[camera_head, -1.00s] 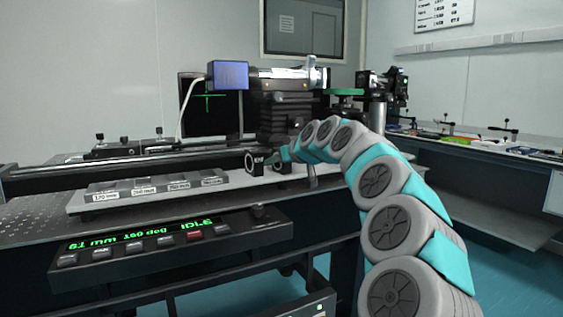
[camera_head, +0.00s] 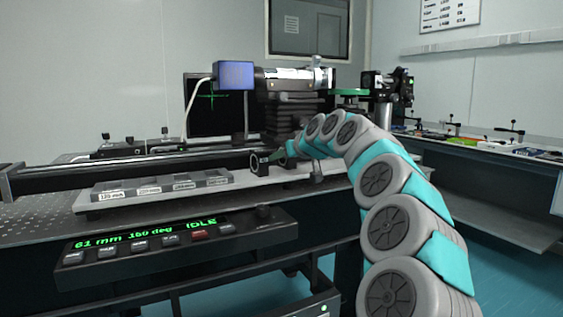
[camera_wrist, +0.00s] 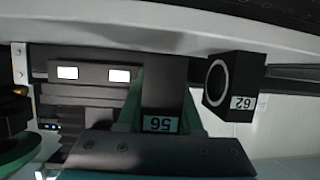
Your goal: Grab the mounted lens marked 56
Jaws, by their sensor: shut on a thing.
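In the head view my gripper (camera_head: 287,153) is small and partly hidden by my arm; the held lens cannot be made out clearly there. A second mounted lens, marked 62 (camera_wrist: 240,80), a black block with a pale ring, is to the right of the held lens in the wrist view, apart from the fingers.
A control box (camera_head: 170,243) with a green display is below. A dark stage (camera_head: 292,115) and a blue box (camera_head: 235,75) stand behind.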

